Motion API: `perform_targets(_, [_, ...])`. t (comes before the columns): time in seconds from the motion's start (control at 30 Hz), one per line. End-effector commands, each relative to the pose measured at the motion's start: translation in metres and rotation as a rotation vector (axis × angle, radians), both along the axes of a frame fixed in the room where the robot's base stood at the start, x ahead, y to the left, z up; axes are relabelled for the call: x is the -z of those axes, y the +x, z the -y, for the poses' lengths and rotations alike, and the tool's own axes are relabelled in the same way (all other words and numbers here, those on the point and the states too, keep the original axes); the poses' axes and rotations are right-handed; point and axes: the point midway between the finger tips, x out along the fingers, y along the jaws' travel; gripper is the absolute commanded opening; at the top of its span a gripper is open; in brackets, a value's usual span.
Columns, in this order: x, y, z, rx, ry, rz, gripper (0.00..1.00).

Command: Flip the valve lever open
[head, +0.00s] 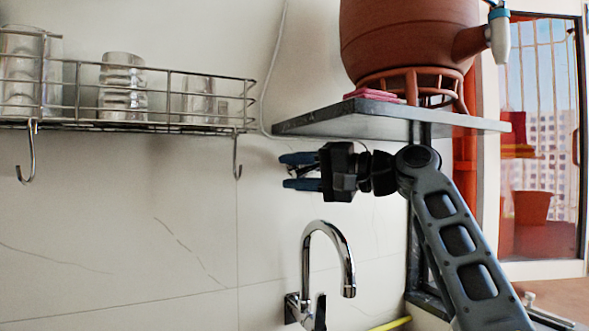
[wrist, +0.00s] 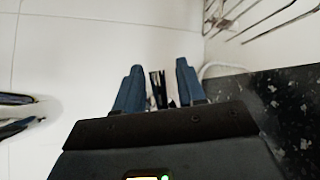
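The clay waterpot (head: 410,35) stands on a stand at the upper right of the head view. Its short spout carries a whitish tap (head: 500,38) with a blue lever (head: 498,12) on top, at the picture's upper edge. My gripper (head: 286,171) is below and left of the pot, under the shelf's left end, pointing left and well apart from the lever. Its two blue fingers are open with nothing between them; they also show spread in the wrist view (wrist: 160,75). The pot and lever are not visible in the wrist view.
A stone shelf (head: 390,122) carries the pot just above my arm; its dark surface fills the wrist view's right side (wrist: 275,105). A wire rack (head: 150,118) with glasses hangs at the left. A chrome faucet (head: 330,232) rises below my gripper. Right of the tap is a window (head: 540,80).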

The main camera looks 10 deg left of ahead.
Motion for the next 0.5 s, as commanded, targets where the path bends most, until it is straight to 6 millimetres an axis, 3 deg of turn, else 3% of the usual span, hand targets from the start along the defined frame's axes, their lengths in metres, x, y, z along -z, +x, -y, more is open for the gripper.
perform_targets(0.3, [0.0005,0.0011,-0.004,0.0,-0.001,0.0,0.39])
perform_targets(0.5, [0.0004,0.001,-0.0038,0.0,-0.001,0.0,0.21])
